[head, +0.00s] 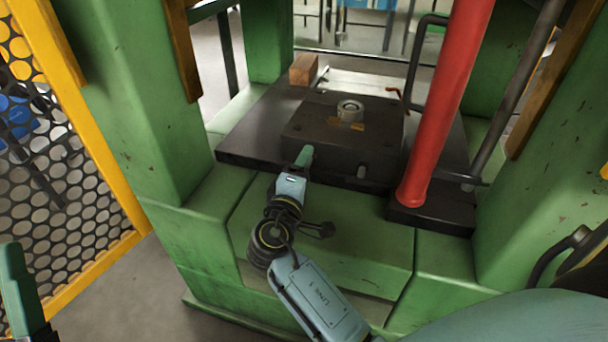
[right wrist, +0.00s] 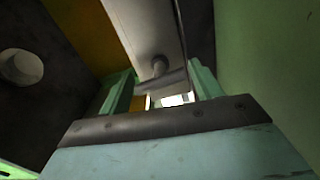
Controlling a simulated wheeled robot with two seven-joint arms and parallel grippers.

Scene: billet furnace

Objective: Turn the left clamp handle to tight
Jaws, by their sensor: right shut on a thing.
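My right gripper (head: 304,155) is at the front left corner of the dark die block (head: 345,127) on the press bed. It is shut on what I take to be the left clamp handle, which the fingers mostly hide. In the right wrist view, the two green fingers (right wrist: 160,92) stand close to a grey bar with a round stud (right wrist: 160,66). I cannot tell how far the handle is turned. A red-tipped handle (head: 393,92) shows at the block's far right. My left gripper (head: 22,295) is only partly in view at the lower left, away from the press.
A thick red column (head: 447,100) stands right of the die block. Green press posts (head: 135,90) rise on both sides. A wooden block (head: 303,69) sits at the bed's back left. A yellow-framed mesh guard (head: 60,150) is at the left.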

